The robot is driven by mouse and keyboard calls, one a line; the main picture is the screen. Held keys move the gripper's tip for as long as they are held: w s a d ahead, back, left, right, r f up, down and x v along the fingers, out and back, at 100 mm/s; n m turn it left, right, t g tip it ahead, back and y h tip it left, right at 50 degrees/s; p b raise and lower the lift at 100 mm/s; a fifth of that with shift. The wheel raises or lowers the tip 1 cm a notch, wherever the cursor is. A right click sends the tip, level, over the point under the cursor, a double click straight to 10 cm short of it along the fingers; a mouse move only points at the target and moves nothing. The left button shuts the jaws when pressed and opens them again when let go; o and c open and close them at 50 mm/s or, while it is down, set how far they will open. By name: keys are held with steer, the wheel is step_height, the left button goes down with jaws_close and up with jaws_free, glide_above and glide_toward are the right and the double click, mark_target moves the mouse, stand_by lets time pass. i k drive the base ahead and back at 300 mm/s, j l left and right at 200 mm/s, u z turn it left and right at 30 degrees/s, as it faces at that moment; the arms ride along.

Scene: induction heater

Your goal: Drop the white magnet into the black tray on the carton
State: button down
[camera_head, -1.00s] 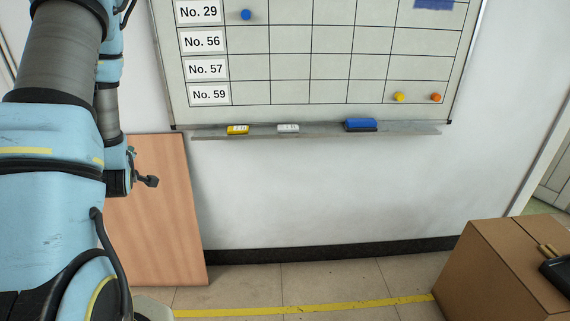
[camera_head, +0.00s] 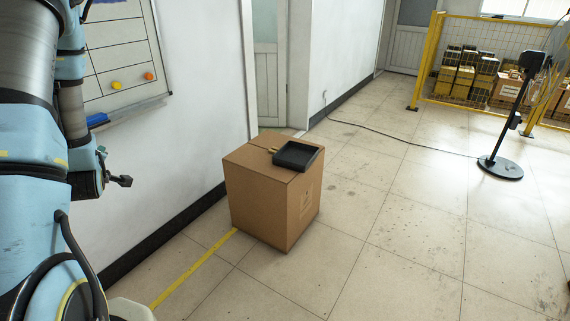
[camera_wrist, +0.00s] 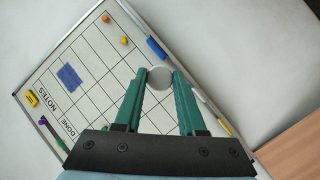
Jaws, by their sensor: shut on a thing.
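The white magnet (camera_wrist: 160,78) is a small round disc between the green fingertips of my gripper (camera_wrist: 160,82) in the wrist view. The fingers are shut on it, touching its left and right sides. The black tray (camera_head: 297,156) lies flat on top of the brown carton (camera_head: 260,200), near its right side, in the middle of the head view. It looks empty. The carton stands on the floor, well to the right of my arm. The magnet cannot be made out in the head view.
The whiteboard (camera_head: 125,45) hangs on the left wall, with yellow and orange magnets on it; it also fills much of the wrist view (camera_wrist: 95,97). A black stand (camera_head: 500,168) with a cable and a yellow mesh fence (camera_head: 427,62) stand farther right. The floor right of the carton is clear.

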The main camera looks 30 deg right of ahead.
mark_target(304, 163)
steer(key=i+z, duration=0.15)
steer(key=z, duration=1.65)
